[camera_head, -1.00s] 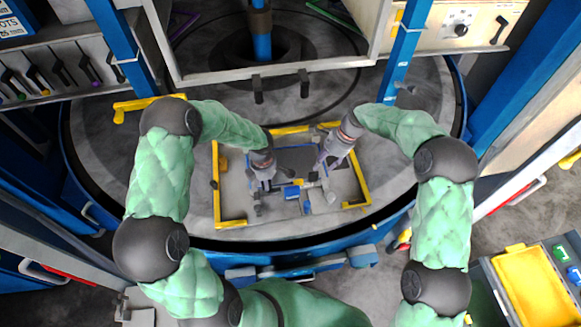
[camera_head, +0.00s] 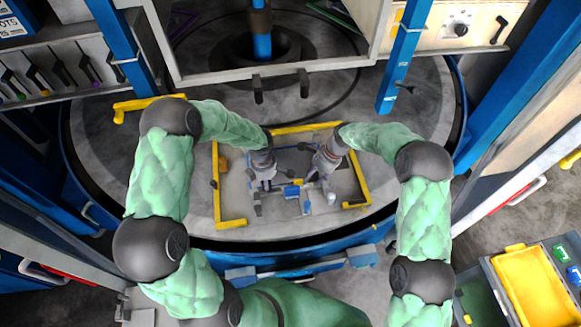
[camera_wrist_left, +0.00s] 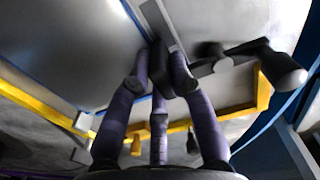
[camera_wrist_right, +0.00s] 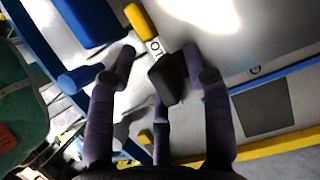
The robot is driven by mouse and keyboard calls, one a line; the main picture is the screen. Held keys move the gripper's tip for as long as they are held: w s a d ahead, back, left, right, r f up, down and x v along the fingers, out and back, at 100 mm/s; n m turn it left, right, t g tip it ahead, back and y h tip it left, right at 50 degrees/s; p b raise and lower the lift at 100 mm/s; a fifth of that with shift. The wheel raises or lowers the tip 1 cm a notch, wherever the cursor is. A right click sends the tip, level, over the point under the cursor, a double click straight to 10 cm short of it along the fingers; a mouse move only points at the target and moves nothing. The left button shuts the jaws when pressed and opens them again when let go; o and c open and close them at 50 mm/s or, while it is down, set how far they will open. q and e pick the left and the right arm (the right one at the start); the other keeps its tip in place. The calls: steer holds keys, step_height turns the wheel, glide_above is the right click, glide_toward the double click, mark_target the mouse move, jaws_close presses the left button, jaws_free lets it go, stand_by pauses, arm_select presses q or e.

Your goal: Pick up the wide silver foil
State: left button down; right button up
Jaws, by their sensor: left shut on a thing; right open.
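A wide silver sheet with a blue edge (camera_head: 292,162), which looks like the foil, lies inside a yellow frame (camera_head: 232,223) on the round table. In the left wrist view a broad silver surface (camera_wrist_left: 70,50) with a blue edge fills the upper left. My left gripper (camera_head: 262,186) is at the sheet's left end. In its wrist view the fingers (camera_wrist_left: 160,82) are shut on a dark grey piece (camera_wrist_left: 160,60); I cannot tell whether it belongs to the foil. My right gripper (camera_head: 316,180) is open over the fixture, its fingers (camera_wrist_right: 157,65) spread around a dark, labelled part.
A blue block (camera_head: 292,192) sits between the grippers; it is large in the right wrist view (camera_wrist_right: 95,22). A yellow-ended part (camera_wrist_right: 140,20) is close to the right fingers. A yellow bin (camera_head: 530,285) is at lower right.

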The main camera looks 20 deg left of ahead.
jaws_close()
steer(key=shift+r, duration=0.1)
